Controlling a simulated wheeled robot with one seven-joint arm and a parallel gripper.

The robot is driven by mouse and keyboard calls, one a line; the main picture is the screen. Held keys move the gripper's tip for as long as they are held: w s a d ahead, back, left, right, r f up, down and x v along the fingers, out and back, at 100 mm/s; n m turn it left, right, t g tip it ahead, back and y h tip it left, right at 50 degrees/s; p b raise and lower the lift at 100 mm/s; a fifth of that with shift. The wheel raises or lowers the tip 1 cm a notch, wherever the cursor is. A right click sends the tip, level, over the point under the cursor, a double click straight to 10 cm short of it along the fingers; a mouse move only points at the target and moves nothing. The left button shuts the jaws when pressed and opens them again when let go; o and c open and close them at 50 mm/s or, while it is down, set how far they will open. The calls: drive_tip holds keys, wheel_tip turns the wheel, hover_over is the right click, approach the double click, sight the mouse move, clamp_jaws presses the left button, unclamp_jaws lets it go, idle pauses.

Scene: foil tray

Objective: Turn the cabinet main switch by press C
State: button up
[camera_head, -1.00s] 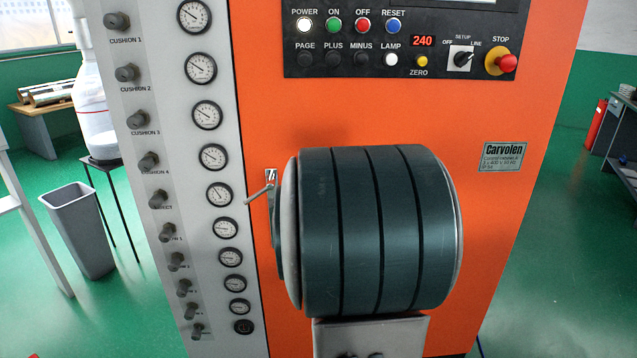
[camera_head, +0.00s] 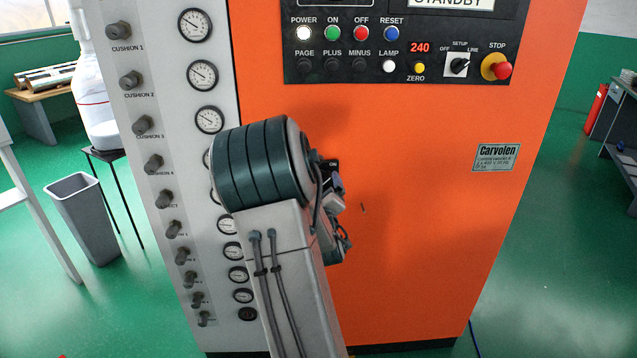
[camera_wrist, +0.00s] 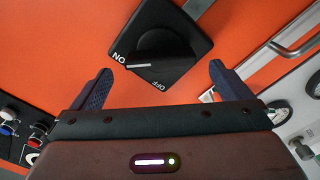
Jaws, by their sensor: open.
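The cabinet main switch (camera_wrist: 168,40) shows at the top of the wrist view. It is a black round knob on a black square plate with ON and OFF printed on it. The knob's white line points toward ON. My gripper (camera_wrist: 160,67) is open and empty, with one finger on each side of the switch's lower corner. I cannot tell how far the fingertips are from the panel. The press cabinet (camera_head: 420,230) is orange.
A control panel (camera_head: 400,45) with coloured buttons and a red stop button (camera_head: 502,70) is above right. A grey strip with gauges (camera_head: 202,75) and knobs is on the left. A metal handle (camera_wrist: 293,33) lies right of the switch.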

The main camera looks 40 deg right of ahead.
drive_tip(key=shift+x, duration=1.95)
drive_tip(key=c, duration=1)
